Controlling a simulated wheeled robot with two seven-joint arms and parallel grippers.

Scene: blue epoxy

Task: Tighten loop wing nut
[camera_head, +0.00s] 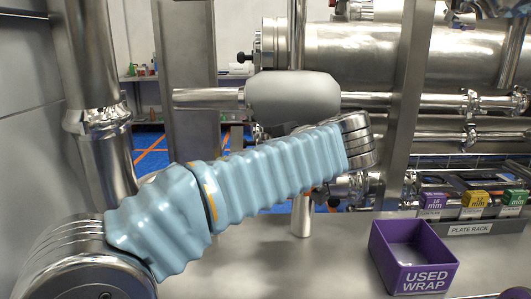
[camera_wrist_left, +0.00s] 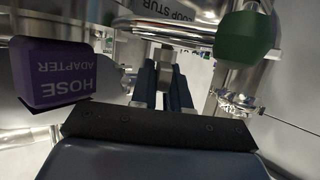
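In the head view my left arm, in a light blue sleeve, reaches from the lower left to the middle; its gripper is not visible there. In the left wrist view, which is upside down, the two dark fingers of my left gripper (camera_wrist_left: 163,78) point away from the camera. A small grey metal piece (camera_wrist_left: 167,57) shows at and between their tips. I cannot tell whether it is the wing nut or whether the fingers press on it. A metal part lettered LOOP STUB (camera_wrist_left: 180,20) lies just beyond the fingers. My right gripper is not in view.
A purple HOSE ADAPTER block (camera_wrist_left: 55,75) and a green rounded part (camera_wrist_left: 246,38) flank the fingers. The steel bench carries a purple USED WRAP bin (camera_head: 412,258) and a plate rack (camera_head: 475,229) at right. Steel pipes and a post (camera_head: 405,100) stand behind.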

